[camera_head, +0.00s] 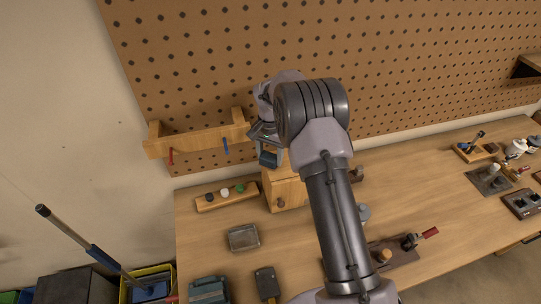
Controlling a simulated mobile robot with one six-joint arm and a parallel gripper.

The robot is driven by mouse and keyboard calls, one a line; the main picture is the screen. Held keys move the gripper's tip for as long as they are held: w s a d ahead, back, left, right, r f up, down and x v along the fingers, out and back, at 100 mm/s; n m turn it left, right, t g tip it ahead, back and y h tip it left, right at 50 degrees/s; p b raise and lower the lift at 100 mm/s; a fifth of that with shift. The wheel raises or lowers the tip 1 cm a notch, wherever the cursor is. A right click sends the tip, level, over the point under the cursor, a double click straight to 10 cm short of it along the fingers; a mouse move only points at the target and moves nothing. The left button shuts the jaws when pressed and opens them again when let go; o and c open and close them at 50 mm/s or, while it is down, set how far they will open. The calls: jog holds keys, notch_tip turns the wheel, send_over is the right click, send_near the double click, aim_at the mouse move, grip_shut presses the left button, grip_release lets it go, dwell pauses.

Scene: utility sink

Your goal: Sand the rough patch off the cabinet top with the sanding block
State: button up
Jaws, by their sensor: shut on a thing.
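The small wooden cabinet (286,194) with a round dark knob stands on the workbench, left of my arm. Its top is partly hidden by my arm and the held block. My gripper (265,141) is at the left rear of the cabinet top, pointing down. It is shut on a dark blue-grey block, the sanding block (268,159), which shows below the fingers. I cannot tell whether the block touches the cabinet top or hangs just above it. The rough patch cannot be made out from here.
A wooden rack (197,140) is on the pegboard behind, left of the gripper. A wooden strip with round knobs (227,196), a metal tray (243,238) and a dark-headed tool (266,283) lie left of my arm.

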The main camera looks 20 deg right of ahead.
jog(key=r, duration=0.1)
jog(key=r+p, duration=0.1)
jog(key=r, duration=0.2)
jog(key=shift+d, duration=0.35)
jog(key=shift+a+r+p, duration=0.15)
jog(key=shift+r+p, duration=0.4)
jog(key=shift+r, duration=0.15)
jog(key=shift+r+p, duration=0.75)
jog(key=shift+r, duration=0.6)
jog(key=shift+f, duration=0.1)
